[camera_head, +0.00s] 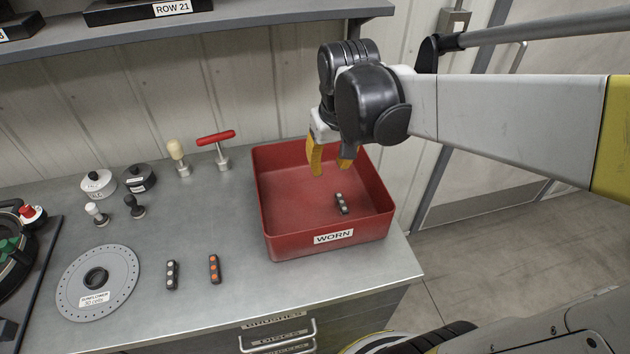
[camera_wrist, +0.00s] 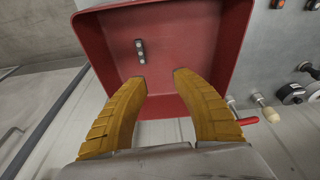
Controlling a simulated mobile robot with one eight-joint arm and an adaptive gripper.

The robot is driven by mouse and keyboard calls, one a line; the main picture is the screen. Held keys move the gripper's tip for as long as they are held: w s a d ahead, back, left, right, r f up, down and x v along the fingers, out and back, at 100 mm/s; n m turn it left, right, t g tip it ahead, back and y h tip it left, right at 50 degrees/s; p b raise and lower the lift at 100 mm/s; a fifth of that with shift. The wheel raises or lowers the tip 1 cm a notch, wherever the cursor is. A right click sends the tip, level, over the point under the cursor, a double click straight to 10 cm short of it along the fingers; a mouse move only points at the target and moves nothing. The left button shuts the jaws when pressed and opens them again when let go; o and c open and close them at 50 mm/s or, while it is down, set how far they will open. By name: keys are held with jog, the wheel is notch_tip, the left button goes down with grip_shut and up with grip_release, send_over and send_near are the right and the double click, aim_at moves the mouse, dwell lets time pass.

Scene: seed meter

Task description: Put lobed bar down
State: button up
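A dark lobed bar with grey lobes (camera_head: 341,203) lies flat on the floor of the red bin labelled WORN (camera_head: 287,238). It also shows in the wrist view (camera_wrist: 140,51), apart from my fingertips. My gripper (camera_head: 331,168) is over the back part of the bin, with its yellow fingers pointing down. In the wrist view its two fingers (camera_wrist: 160,75) are spread apart with nothing between them. Two more lobed bars lie on the bench outside the bin: one with grey lobes (camera_head: 171,275) and one with orange lobes (camera_head: 214,269).
A perforated seed disc (camera_head: 98,283) lies at the bench's left. Small knobs, a red T-handle (camera_head: 216,138) and a cream-knobbed tool (camera_head: 176,151) stand behind it. A shelf (camera_head: 240,22) runs above the bench. The bench's front right is clear.

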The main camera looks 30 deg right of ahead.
jog(key=s+a+r+n+t, duration=0.1)
jog(key=s+a+t, duration=0.3)
jog(key=s+a, duration=0.2)
jog(key=shift+s+a+r+y, duration=0.25)
jog(key=shift+s+a+y, duration=0.1)
jog(key=shift+s, duration=0.9)
dwell(1.8)
